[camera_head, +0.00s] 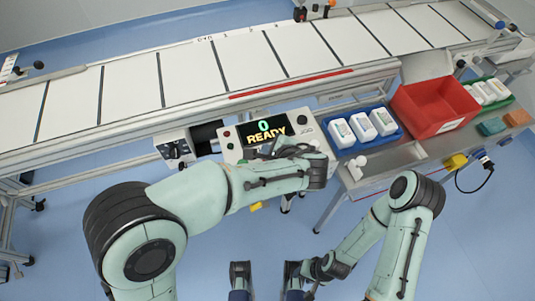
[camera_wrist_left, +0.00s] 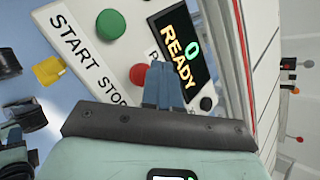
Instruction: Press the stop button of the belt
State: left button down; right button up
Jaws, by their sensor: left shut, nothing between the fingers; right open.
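The control panel (camera_head: 232,152) has a lit display (camera_head: 266,130) reading "0 READY". In the left wrist view the panel carries a round red button (camera_wrist_left: 138,73) beside the STOP label (camera_wrist_left: 112,92) and a green button (camera_wrist_left: 110,23) by the START label. My left gripper (camera_head: 285,150) is over the panel's lower part. Its blue fingers (camera_wrist_left: 163,72) are shut and empty, with their tips just beside the red button. I cannot tell whether they touch it. In the head view the gripper hides the red button. My right gripper (camera_head: 308,283) is low, away from the panel, and its fingers are unclear.
The conveyor belt (camera_head: 130,88) runs behind the panel. To the right a side table holds a blue tray (camera_head: 347,146) with white packs, a red bin (camera_head: 425,105) and a green tray (camera_head: 504,100). A grey box with a knob (camera_head: 174,150) stands left of the panel.

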pick_arm(q)
jog(key=shift+r+p, duration=2.1)
jog(key=shift+r, duration=0.5)
jog(key=shift+f, duration=0.1)
